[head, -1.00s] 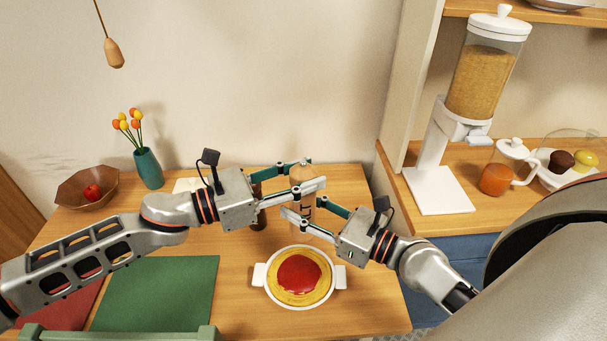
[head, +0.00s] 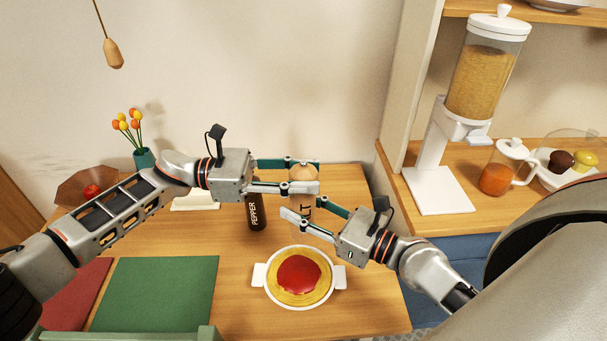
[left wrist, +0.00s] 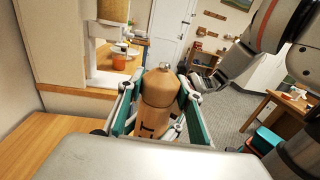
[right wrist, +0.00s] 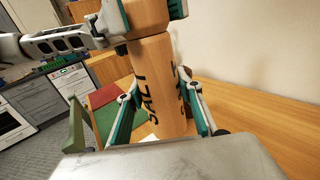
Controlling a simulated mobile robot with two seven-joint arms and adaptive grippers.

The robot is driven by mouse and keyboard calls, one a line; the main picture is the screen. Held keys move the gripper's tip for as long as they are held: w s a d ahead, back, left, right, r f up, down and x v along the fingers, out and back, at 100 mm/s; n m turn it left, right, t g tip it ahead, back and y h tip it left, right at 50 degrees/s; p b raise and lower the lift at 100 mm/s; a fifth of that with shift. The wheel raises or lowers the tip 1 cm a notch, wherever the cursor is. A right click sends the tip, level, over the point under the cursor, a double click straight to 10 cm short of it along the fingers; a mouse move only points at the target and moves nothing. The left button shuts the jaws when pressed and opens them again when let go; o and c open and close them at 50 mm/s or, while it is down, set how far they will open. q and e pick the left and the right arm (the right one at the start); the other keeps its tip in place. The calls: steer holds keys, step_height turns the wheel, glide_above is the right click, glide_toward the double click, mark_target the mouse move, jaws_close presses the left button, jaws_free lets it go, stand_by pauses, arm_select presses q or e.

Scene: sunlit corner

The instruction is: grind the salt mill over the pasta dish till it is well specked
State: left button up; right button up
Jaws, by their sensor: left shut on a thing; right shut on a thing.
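The salt mill (head: 304,209) is light wood with dark lettering, upright just behind the pasta dish in the head view. My left gripper (head: 309,175) is shut on its rounded top; the left wrist view shows the mill (left wrist: 158,88) between the fingers. My right gripper (head: 296,206) is shut on its lower body, where the right wrist view shows SALT on the mill (right wrist: 155,80). The pasta dish (head: 259,278) is white with two handles, holding yellow pasta under red sauce. No specks can be made out on it.
A dark pepper mill (head: 256,214) stands left of the salt mill, close to my left gripper. A green mat (head: 155,295) and a red mat (head: 72,300) lie at the left. A bowl (head: 75,186) and a vase (head: 145,158) stand behind my left arm.

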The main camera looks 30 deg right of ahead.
arm_select(q)
steer(key=shift+m+g+y, duration=0.3)
steer(key=shift+m+g, duration=0.1)
steer(key=shift+g, duration=0.2)
steer(key=o, duration=1.1)
steer(key=shift+o, duration=0.2)
steer(key=v, duration=1.2)
